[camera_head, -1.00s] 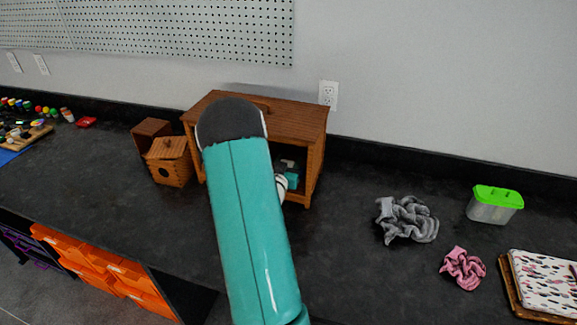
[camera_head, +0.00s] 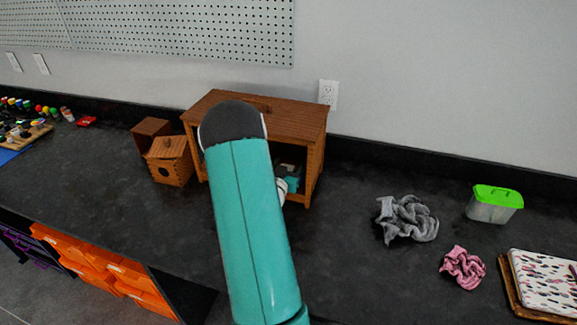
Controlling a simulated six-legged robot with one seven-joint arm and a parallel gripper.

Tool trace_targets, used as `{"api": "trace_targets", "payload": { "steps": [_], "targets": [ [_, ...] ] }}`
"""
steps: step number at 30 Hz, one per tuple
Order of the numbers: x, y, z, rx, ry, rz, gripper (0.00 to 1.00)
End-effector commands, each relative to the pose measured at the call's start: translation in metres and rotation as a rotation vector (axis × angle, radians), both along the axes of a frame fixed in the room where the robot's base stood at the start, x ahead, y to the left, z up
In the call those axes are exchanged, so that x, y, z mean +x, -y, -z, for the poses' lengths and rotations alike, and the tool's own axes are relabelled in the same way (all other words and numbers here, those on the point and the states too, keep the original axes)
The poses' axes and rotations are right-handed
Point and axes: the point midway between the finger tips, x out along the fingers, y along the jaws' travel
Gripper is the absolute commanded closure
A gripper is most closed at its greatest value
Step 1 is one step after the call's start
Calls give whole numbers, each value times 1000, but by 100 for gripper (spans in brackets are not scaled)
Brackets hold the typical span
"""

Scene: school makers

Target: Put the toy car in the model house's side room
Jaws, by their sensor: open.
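The large wooden box with an open front (camera_head: 300,125), which looks like the model house, stands against the back wall. My teal arm crosses in front of it and hides much of its opening. A small part of my gripper (camera_head: 291,176) shows at the right part of the opening, behind my white wrist link. Its fingertips are hard to make out; it is open. I cannot make out the toy car in this view; my arm may hide it. I cannot tell the side room's layout.
A small wooden house with a round hole (camera_head: 169,161) and a wooden box (camera_head: 150,130) stand left of it. Grey cloth (camera_head: 407,219), pink cloth (camera_head: 462,266), a green-lidded container (camera_head: 495,205) and a patterned book (camera_head: 545,285) lie right. The dark counter's front middle is clear.

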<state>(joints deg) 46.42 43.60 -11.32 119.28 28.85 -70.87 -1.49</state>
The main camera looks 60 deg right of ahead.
Motion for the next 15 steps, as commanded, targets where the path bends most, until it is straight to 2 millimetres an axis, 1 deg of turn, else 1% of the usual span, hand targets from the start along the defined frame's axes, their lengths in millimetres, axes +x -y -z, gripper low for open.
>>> {"api": "trace_targets", "payload": {
  "steps": [5,12,15],
  "targets": [
    [-3,-29,1,3,-2,-3,31],
    [-10,-81,1,3,-3,-3,31],
    [-13,-99,1,3,-2,-3,31]
  ]
}}
